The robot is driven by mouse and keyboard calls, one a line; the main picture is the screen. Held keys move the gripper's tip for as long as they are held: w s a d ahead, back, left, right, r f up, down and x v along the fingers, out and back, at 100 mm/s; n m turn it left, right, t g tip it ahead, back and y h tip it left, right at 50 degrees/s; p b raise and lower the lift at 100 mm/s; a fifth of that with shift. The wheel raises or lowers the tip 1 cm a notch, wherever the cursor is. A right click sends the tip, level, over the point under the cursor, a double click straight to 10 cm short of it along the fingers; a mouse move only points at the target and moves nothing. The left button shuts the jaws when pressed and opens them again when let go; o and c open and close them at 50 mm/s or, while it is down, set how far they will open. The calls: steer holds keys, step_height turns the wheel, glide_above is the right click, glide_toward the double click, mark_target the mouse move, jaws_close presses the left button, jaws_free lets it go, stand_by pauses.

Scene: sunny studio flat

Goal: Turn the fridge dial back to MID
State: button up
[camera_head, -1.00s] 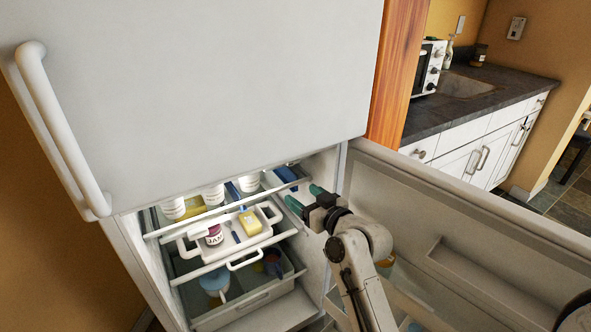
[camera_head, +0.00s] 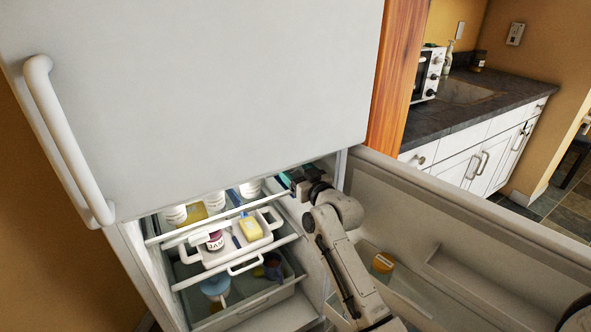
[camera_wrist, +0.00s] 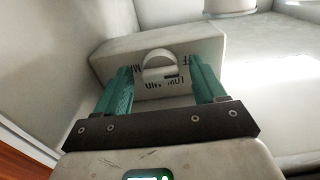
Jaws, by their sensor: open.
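The fridge dial (camera_wrist: 159,66) is a pale round knob on the face of a light control box (camera_wrist: 120,48) in the wrist view. Dark lettering surrounds its lower side, partly legible as OFF, LOW, MID and MAX; I cannot tell which mark it points to. My gripper (camera_wrist: 160,82) is open, its teal fingers to the left and right of the dial with gaps on both sides. In the head view my gripper (camera_head: 287,180) reaches into the upper right of the open fridge compartment, its fingertips partly hidden under the upper door's lower edge. The dial is hidden there.
The upper fridge door (camera_head: 200,90) is shut. The lower door (camera_head: 460,215) stands open at right, beside my arm. Below and left of my gripper are a white tray (camera_head: 208,257) with a jar (camera_head: 215,240) and yellow block (camera_head: 250,228), and several white containers.

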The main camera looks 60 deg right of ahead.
steer(key=shift+w+d, duration=0.15)
steer(key=shift+w, duration=0.15)
steer(key=shift+c, duration=0.3)
steer(key=c, duration=1)
